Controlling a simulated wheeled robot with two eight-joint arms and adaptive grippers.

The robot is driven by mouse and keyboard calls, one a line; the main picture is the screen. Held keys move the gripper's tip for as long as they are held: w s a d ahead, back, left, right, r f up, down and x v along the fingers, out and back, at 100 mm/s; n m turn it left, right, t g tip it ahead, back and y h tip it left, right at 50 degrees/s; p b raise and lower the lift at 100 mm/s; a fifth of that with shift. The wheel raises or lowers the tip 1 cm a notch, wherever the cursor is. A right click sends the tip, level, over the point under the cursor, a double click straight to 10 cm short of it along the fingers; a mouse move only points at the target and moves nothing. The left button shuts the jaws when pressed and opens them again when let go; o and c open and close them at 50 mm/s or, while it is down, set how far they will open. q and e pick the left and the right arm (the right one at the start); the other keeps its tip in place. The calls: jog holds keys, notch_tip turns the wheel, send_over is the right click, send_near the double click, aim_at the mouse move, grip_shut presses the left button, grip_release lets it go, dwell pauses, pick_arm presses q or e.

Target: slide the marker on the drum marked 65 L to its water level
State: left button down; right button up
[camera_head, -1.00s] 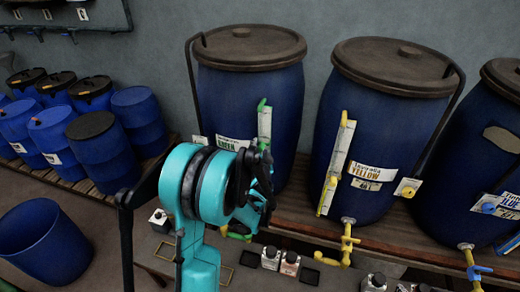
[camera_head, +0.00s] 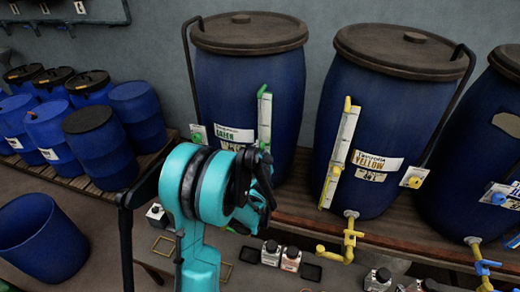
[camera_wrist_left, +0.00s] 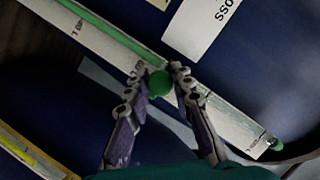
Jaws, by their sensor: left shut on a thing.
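The drum with the GREEN label (camera_head: 235,134) is blue with a dark lid; its volume figure is not readable here. A white gauge strip with a green edge (camera_head: 264,118) runs down its front. My left gripper (camera_head: 262,165) is at the lower part of this strip, partly hidden behind its own teal wrist. In the left wrist view, my left gripper (camera_wrist_left: 159,72) is shut on a round green marker (camera_wrist_left: 160,85) at the strip. My right gripper is not in view.
The YELLOW drum (camera_head: 335,125) with its own gauge stands to the right, and another blue drum (camera_head: 460,165) beyond it. A yellow tap (camera_head: 349,238) sticks out in front. Small bottles (camera_head: 290,259) stand below. Smaller drums (camera_head: 95,150) and an open tub (camera_head: 42,235) are at left.

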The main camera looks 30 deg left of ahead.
pick_arm(q)
jog(key=shift+f+b, duration=0.35)
jog(key=shift+f, duration=0.55)
jog(key=shift+r, duration=0.1)
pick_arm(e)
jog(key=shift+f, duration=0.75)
pick_arm(q)
jog(key=c, duration=1.3)
grip_release()
jog(key=v, duration=1.2)
